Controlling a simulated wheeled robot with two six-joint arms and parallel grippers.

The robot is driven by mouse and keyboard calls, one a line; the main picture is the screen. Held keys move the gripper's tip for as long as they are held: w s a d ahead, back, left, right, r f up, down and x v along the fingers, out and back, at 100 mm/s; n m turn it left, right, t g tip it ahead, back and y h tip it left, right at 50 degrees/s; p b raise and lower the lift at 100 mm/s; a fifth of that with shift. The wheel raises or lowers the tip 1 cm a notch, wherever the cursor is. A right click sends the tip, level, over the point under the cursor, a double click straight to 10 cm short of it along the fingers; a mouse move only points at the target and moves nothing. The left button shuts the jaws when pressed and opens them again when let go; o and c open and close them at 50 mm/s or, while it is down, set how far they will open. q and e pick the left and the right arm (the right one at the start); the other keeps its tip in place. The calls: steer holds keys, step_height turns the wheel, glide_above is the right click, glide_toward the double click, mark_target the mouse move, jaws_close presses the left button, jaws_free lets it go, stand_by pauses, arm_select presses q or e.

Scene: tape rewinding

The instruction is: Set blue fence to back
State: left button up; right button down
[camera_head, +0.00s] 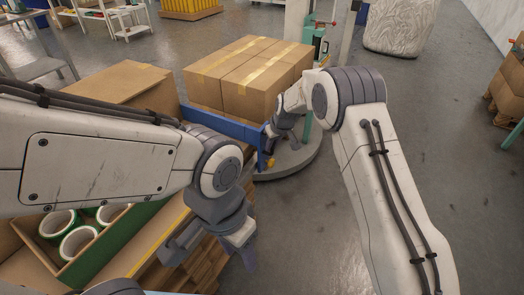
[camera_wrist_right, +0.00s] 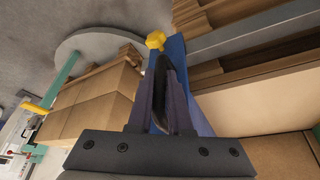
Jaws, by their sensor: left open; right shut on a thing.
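The blue fence (camera_head: 222,124) stands as a low blue panel along the near side of the taped cartons (camera_head: 248,76), with a yellow knob (camera_head: 270,164) near its right end. In the right wrist view the fence (camera_wrist_right: 176,50) passes behind my fingers, and the yellow knob (camera_wrist_right: 156,40) is just beyond them. My right gripper (camera_head: 269,132) is shut on the fence near its right end; the exact contact is partly hidden by the fingers. My left gripper (camera_head: 212,257) is open and empty, lower in the head view, above the edge of a pallet.
The cartons stand by a round grey turntable (camera_head: 294,164) with a green machine (camera_head: 313,40) behind. A green-sided box of tape rolls (camera_head: 78,243) and a wooden pallet (camera_head: 208,270) lie at lower left. Open floor (camera_head: 315,220) lies between my arms.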

arm_select(q)
steer(key=shift+w+d, duration=0.2)
steer(key=shift+w, duration=0.2)
arm_select(e)
steer(key=shift+w+d, duration=0.65)
steer(key=c, duration=0.8)
jaws_free()
steer(key=shift+c, duration=0.2)
arm_select(q)
steer(key=shift+d, duration=0.1)
arm_select(e)
steer(key=shift+a, duration=0.25)
arm_select(q)
steer(key=shift+r+p, duration=0.55)
arm_select(e)
steer(key=v, duration=1)
steer(key=shift+r, duration=0.25)
steer(key=shift+s, duration=0.1)
